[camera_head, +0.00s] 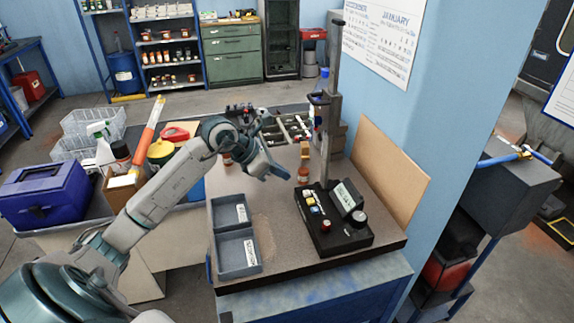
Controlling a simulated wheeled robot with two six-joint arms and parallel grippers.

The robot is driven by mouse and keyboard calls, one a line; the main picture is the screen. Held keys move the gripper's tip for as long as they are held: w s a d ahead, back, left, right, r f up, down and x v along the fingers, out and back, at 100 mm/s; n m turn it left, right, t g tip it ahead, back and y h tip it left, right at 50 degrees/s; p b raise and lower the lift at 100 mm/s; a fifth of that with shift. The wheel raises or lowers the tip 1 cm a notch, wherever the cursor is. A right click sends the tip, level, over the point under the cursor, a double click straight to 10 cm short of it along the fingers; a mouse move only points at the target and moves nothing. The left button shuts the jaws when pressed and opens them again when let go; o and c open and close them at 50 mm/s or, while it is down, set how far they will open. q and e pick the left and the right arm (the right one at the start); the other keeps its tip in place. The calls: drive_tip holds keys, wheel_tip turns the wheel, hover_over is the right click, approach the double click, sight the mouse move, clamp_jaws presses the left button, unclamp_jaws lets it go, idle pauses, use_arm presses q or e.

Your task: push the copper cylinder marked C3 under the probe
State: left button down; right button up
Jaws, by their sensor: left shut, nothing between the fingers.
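My left gripper (267,170) is shut and empty, above the back half of the bench board. A copper-coloured cylinder (303,175) stands just right of the gripper, close to the probe stand, with a visible gap between them in the picture. A second reddish cylinder (304,151) stands farther back, and another (227,158) shows partly behind my left wrist. Their markings are too small to read, so I cannot tell which is C3. The probe stand (331,110) is a tall grey post rising behind a black control box (333,228). My right gripper is not in view.
Two grey trays (234,278) with labels lie at the board's left front. A compartment tray (291,127) sits at the back. A brown panel (388,180) and blue pillar bound the right side. The board between trays and control box is clear.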

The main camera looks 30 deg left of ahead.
sight(300, 170)
use_arm(q)
drive_tip(key=shift+w+d+p, duration=0.4)
drive_tip(key=shift+w+d, duration=0.15)
drive_tip(key=shift+w, duration=0.1)
drive_tip(key=shift+w+d+f+b, duration=0.1)
drive_tip(key=shift+w+d+b, duration=0.3)
drive_tip(key=shift+b, duration=0.1)
drive_tip(key=shift+w+d+b, duration=0.45)
drive_tip(key=shift+w, duration=0.25)
drive_tip(key=shift+w+d, duration=0.2)
drive_tip(key=shift+w, duration=0.05)
drive_tip(key=shift+s+a, duration=0.1)
drive_tip(key=shift+s, duration=0.1)
drive_tip(key=shift+a, duration=0.1)
